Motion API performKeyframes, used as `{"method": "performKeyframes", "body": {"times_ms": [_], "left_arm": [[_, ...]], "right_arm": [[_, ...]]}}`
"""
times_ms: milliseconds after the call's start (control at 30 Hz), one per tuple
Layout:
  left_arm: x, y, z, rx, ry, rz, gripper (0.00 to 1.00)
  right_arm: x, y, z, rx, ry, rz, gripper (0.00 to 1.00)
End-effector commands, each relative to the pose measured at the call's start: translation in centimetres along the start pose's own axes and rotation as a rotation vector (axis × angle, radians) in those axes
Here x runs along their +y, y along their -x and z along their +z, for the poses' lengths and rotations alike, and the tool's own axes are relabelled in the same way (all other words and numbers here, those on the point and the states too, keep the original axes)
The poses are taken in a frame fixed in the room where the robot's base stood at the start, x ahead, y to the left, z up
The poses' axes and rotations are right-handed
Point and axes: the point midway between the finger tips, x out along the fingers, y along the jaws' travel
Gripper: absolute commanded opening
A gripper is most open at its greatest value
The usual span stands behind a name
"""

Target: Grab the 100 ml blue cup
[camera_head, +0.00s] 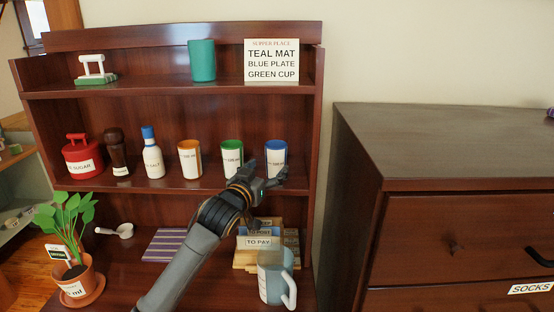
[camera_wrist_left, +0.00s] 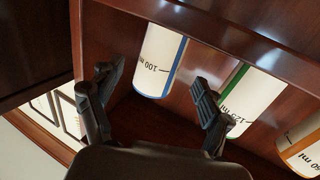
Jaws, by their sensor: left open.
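The 100 ml blue cup (camera_head: 276,156), white with a blue rim band, stands upright at the right end of the middle shelf. My left gripper (camera_head: 275,178) is in front of it at its lower part and hides a little of its base. In the left wrist view, the blue cup (camera_wrist_left: 160,60) shows its "100" label and lies ahead, between the two spread fingers. My left gripper (camera_wrist_left: 156,84) is open and empty. Whether a finger touches the cup cannot be told. My right gripper is not in view.
A green-banded cup (camera_head: 232,157) stands just left of the blue cup, close to one finger; an orange-banded cup (camera_head: 189,159) is further left. The shelf's right side wall (camera_head: 313,150) is close. Below are a letter holder (camera_head: 258,242) and a blue mug (camera_head: 272,280).

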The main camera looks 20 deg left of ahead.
Motion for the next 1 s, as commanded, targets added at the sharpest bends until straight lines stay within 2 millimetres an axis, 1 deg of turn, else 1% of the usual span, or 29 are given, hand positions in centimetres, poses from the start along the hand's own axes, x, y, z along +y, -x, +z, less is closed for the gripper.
{"method": "performKeyframes", "body": {"times_ms": [33,167,267,433,600,733,933,967,1000], "left_arm": [[0.0,-0.5,-0.2,0.0,0.0,-0.001,0.79],[0.0,-1.1,-0.1,0.001,-0.001,0.0,0.79],[0.0,-1.8,-0.4,0.0,0.0,0.0,0.79],[0.1,-4.0,-1.0,0.0,0.0,0.0,0.79],[0.1,-5.7,-0.6,0.0,0.0,0.0,0.79],[0.1,-6.2,-0.6,0.002,0.0,0.001,0.79],[0.1,-6.2,-0.5,0.001,-0.001,0.001,0.79],[0.1,-6.2,-0.5,0.001,-0.001,0.001,0.72],[0.1,-6.2,-0.5,0.001,-0.001,0.001,0.64]], "right_arm": [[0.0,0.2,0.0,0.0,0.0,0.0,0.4],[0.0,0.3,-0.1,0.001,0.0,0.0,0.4],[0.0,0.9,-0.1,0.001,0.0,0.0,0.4],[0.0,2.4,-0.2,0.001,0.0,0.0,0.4],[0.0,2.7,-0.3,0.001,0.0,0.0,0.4],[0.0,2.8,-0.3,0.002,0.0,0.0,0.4],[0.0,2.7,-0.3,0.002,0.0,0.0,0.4],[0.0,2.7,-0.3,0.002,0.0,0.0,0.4],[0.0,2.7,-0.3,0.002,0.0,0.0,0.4]]}}
